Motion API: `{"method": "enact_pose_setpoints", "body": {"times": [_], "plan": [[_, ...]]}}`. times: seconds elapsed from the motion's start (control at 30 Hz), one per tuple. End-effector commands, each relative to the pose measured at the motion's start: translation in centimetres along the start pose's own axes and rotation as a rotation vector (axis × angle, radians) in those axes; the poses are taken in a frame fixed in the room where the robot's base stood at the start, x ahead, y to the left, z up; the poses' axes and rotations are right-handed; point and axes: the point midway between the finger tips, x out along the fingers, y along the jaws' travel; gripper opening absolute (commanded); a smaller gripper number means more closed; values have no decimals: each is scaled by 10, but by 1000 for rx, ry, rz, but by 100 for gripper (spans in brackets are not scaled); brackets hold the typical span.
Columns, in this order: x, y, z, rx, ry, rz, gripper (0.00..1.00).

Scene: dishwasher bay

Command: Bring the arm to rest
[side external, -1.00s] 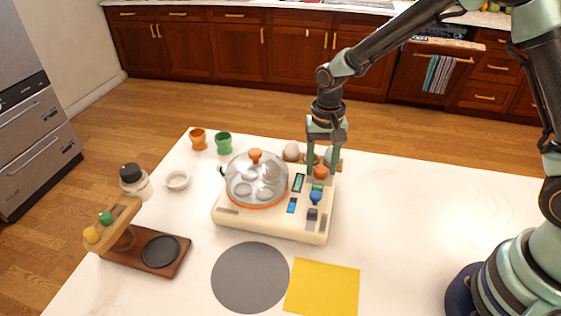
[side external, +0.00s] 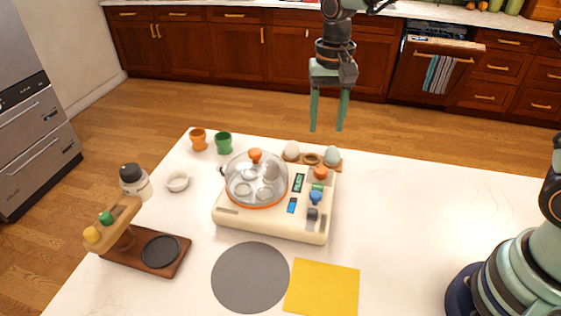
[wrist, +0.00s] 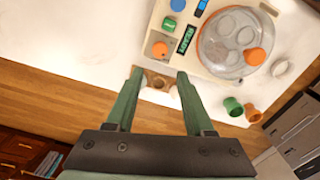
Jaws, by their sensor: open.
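My gripper (side external: 327,128) is open and empty. In the side view it hangs with its fingers down, in the air above and behind the far edge of the table. In the wrist view its two green fingers (wrist: 158,78) are spread apart with nothing held between them. A cream egg cooker (side external: 270,228) with a clear domed lid (side external: 257,178) stands on the white table (side external: 420,215), nearer the camera than my gripper. Its orange, green and blue knobs show at the right. The arm's upper links are partly out of the picture.
A wooden egg holder (side external: 322,163) with pale eggs is behind the cooker. Orange (side external: 198,139) and green (side external: 224,143) cups, a small white bowl (side external: 178,181), a bottle (side external: 135,183) and a wooden stand (side external: 135,250) are left. A grey disc (side external: 250,277) and yellow mat (side external: 322,288) lie in front.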

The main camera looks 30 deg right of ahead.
Motion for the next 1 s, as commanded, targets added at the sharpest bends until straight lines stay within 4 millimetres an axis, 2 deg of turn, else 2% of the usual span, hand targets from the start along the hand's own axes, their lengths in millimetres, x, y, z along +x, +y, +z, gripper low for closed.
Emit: {"method": "enact_pose_setpoints", "body": {"times": [0.23, 0.37, 0.5, 0.7, 1.0], "plan": [[-3, 2, 0, -5, 5, -5, 53], [-18, 13, 4, -43, 37, -29, 53], [-43, 37, 14, -123, 105, -72, 53], [-68, 74, 36, -253, 220, -116, 53], [-79, 121, 68, -433, 400, -137, 53]]}}
